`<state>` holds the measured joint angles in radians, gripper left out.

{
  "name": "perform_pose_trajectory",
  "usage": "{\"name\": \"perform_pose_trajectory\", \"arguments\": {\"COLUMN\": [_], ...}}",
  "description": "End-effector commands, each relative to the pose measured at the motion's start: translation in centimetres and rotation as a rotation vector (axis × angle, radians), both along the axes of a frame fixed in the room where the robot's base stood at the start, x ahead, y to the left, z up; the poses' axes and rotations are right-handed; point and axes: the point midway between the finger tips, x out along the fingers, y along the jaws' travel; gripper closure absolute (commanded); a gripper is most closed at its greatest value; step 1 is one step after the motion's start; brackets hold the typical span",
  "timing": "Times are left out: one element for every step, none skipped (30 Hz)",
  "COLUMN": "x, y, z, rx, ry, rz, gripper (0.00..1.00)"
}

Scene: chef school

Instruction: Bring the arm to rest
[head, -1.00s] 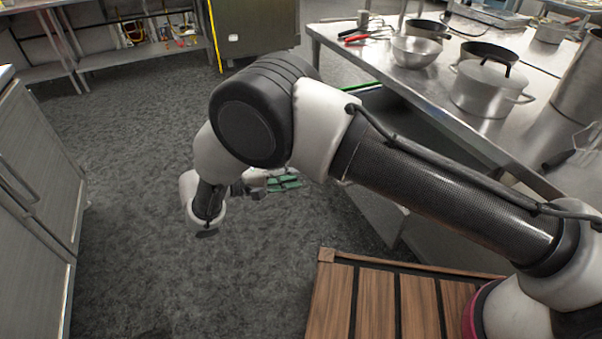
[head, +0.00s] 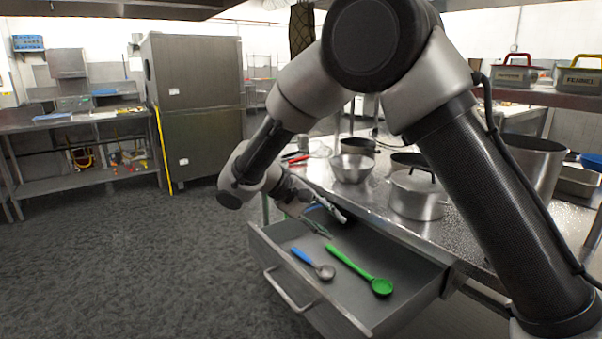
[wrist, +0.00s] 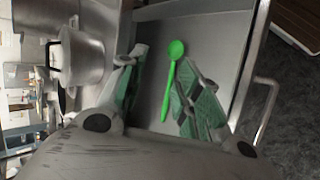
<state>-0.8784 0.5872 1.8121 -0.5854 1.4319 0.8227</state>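My gripper (head: 322,213) hangs over the far end of an open drawer (head: 408,294) under the steel table. In the wrist view its two green-padded fingers (wrist: 160,92) stand wide apart with nothing between them. A green spoon (head: 350,264) lies in the drawer; in the wrist view it shows below and between the fingers (wrist: 172,78). A spoon with a blue handle (head: 304,257) lies beside it in the head view. My arm is bent, with its elbow raised high over the table's near side.
The steel table (head: 365,214) carries a lidded pot (head: 417,194), a metal bowl (head: 352,167) and other pans close to my arm. The drawer's handle (head: 289,291) juts toward the floor. The dark floor (head: 130,260) at left is clear. A steel cabinet (head: 200,110) stands behind.

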Motion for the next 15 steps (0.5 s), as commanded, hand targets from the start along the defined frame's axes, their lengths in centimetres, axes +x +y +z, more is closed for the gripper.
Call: {"name": "perform_pose_trajectory", "arguments": {"x": [-0.1, -0.4, -0.9, -1.4, -1.9, -2.8, -3.5, -4.3, -5.5, -6.4, -7.4, -8.8, -9.9, -11.0, -12.4], "y": [-3.3, -5.0, -7.3, -8.9, -10.5, -12.6, -14.1, -15.6, -17.5, -18.8, -20.0, -21.6, -22.7, -23.7, -24.9], "z": [2.4, 3.4, 4.7, 5.7, 6.5, 7.6, 8.3, 9.1, 9.9, 10.4, 10.9, 11.5, 11.9, 12.2, 12.5], "rx": [0.067, 0.106, 0.159, 0.198, 0.239, 0.292, 0.331, 0.37, 0.422, 0.461, 0.498, 0.547, 0.582, 0.617, 0.662], "ry": [0.014, 0.025, 0.036, 0.042, 0.044, 0.046, 0.045, 0.041, 0.032, 0.023, 0.012, -0.006, -0.023, -0.042, -0.069], "rz": [-0.044, -0.063, -0.087, -0.103, -0.117, -0.136, -0.149, -0.159, -0.173, -0.181, -0.19, -0.197, -0.202, -0.206, -0.209], "gripper": [0.66, 0.66, 0.66, 0.66, 0.66, 0.66, 0.66, 0.66, 0.66, 0.66, 0.66, 0.66, 0.66, 0.66, 0.66]}}
